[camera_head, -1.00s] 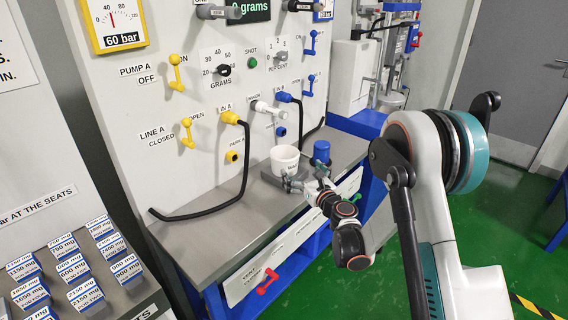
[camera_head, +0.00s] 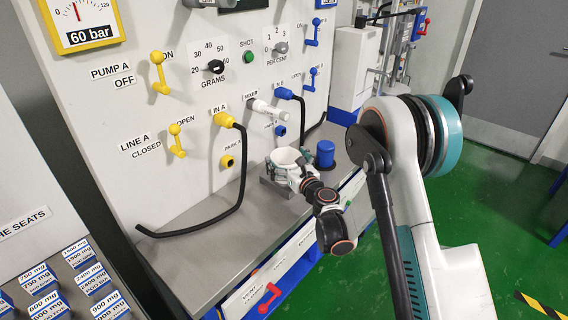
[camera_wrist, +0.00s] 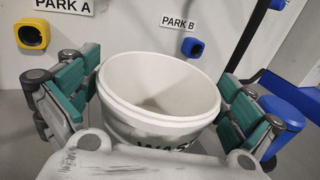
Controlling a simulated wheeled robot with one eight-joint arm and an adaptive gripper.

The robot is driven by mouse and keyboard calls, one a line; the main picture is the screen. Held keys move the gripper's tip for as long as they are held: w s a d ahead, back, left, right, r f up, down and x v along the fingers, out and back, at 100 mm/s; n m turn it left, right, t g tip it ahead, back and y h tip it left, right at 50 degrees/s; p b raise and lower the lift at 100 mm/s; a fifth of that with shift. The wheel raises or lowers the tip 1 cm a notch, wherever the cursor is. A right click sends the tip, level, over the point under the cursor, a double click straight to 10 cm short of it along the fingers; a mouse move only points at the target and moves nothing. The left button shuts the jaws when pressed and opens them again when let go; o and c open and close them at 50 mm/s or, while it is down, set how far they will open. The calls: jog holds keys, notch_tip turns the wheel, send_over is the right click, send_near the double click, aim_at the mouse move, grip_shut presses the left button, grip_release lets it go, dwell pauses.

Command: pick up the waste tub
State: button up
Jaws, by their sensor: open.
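The waste tub (camera_head: 284,158) is a white round tub standing on a grey block on the steel counter. In the wrist view the waste tub (camera_wrist: 160,95) fills the middle, upright, with an empty-looking inside and part of its dark lettering showing. My gripper (camera_head: 290,172) is at the tub, on its near side. In the wrist view my gripper (camera_wrist: 155,100) is open, with one green-padded finger on each side of the tub. Small gaps seem to show between pads and wall; I cannot tell whether either touches. The tub's lower part is hidden by my gripper.
A blue cylinder (camera_head: 325,153) stands close to the right of the tub. The panel behind carries the PARK A port (camera_head: 227,161), PARK B port (camera_head: 280,130) and a black hose (camera_head: 242,180).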

jog(key=shift+s+d+r, duration=0.1)
jog(key=shift+s, duration=0.05)
jog(key=c, duration=1)
jog(key=shift+c, duration=0.2)
